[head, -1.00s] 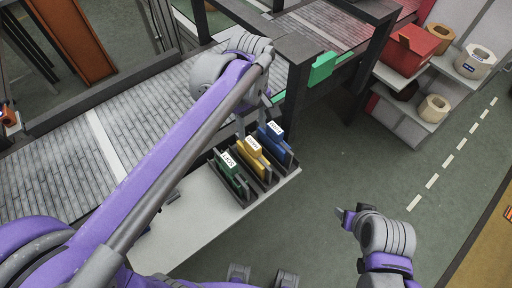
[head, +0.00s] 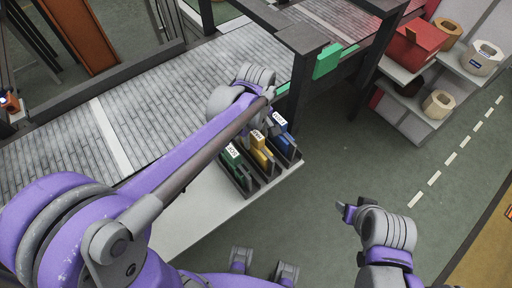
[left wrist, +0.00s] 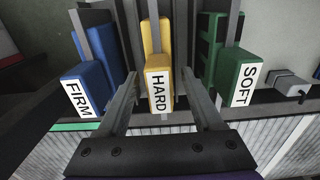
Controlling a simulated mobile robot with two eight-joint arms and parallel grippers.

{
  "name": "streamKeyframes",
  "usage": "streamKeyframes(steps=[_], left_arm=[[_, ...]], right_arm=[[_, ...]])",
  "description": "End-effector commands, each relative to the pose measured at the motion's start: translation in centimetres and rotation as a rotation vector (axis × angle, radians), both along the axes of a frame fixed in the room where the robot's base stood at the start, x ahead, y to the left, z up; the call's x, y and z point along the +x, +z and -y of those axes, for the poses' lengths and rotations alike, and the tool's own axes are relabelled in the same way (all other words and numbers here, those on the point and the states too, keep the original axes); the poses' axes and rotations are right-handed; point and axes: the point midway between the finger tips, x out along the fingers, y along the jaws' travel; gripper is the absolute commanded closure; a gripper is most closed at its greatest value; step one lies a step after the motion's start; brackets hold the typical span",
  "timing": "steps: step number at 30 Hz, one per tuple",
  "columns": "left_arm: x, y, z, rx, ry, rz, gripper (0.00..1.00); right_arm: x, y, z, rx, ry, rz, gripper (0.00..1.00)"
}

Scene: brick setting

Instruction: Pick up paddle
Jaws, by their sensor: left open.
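Three labelled paddles stand in a dark rack at the end of a pale ledge: a green SOFT paddle (head: 234,168), a yellow HARD paddle (head: 262,157) and a blue FIRM paddle (head: 286,143). My left gripper (left wrist: 162,92) is open in the left wrist view. Its two fingers lie on either side of the yellow HARD paddle (left wrist: 158,72), with the blue FIRM paddle (left wrist: 86,85) to the left and the green SOFT paddle (left wrist: 240,75) to the right. In the head view the left hand partly covers the rack from above. My right gripper (head: 345,211) hangs over the floor, away from the rack; its opening is unclear.
A brick-patterned conveyor (head: 60,150) runs behind the rack, with a dark post (head: 298,95) close to the hand. A green panel (head: 327,61) is fixed beyond the post. Shelves at the upper right hold a red box (head: 410,48) and tan containers.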

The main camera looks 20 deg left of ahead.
Motion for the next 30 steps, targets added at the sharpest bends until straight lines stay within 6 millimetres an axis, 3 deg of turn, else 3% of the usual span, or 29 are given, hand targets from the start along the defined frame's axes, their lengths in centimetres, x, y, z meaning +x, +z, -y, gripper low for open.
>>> streamKeyframes(steps=[2,13,30], left_arm=[[0.01,0.03,-0.01,0.0,0.0,0.0,0.34],[0.0,0.05,0.0,0.0,0.0,0.0,1.0],[-0.01,0.07,0.01,0.0,0.0,0.0,1.0]], right_arm=[[0.0,0.01,0.0,0.0,0.0,0.0,0.38],[0.0,0.01,0.0,0.0,0.0,0.0,0.38],[0.0,0.01,0.0,0.0,0.0,0.0,0.38]])
